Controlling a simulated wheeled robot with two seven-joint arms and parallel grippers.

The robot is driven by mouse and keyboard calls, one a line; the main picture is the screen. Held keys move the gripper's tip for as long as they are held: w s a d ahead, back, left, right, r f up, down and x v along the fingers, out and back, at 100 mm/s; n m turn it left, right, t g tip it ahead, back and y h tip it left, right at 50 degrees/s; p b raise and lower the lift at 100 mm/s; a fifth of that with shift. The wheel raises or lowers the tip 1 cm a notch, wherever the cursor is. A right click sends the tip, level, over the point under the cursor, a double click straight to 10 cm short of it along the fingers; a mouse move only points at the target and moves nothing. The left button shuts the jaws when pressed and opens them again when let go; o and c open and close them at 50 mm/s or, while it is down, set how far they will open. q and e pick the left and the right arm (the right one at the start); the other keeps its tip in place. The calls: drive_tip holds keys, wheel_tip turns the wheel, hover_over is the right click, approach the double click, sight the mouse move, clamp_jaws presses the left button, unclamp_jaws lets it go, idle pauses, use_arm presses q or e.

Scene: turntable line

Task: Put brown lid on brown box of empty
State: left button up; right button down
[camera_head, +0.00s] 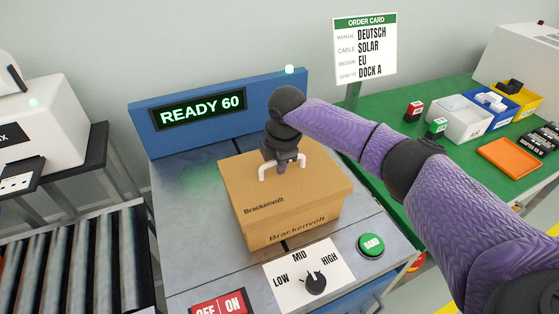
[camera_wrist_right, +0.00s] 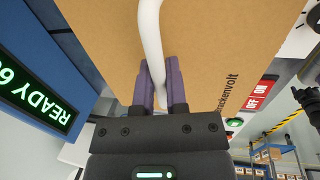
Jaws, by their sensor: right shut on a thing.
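A brown lid (camera_head: 270,186) marked Brackenvolt sits over the brown box (camera_head: 305,231) on the grey machine top. The box shows only as a strip of front and side below the lid. A white handle stands on top of the lid. My right gripper (camera_head: 283,169) is above the lid, shut on this white handle. In the right wrist view the purple fingers (camera_wrist_right: 160,90) are closed around the white handle (camera_wrist_right: 151,35), with the brown lid (camera_wrist_right: 215,45) behind it. The inside of the box is hidden. My left gripper is in neither view.
A blue panel (camera_head: 218,103) reading READY 60 stands behind the box. A LOW-MID-HIGH dial (camera_head: 316,283), a green BAND button (camera_head: 371,244) and an OFF/ON switch (camera_head: 219,305) lie in front. Rollers (camera_head: 75,262) are at left, a green table (camera_head: 459,87) with bins at right.

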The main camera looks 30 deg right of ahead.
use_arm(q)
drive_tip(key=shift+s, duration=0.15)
use_arm(e)
drive_tip(key=shift+r+p, duration=0.1)
drive_tip(key=shift+p, duration=0.2)
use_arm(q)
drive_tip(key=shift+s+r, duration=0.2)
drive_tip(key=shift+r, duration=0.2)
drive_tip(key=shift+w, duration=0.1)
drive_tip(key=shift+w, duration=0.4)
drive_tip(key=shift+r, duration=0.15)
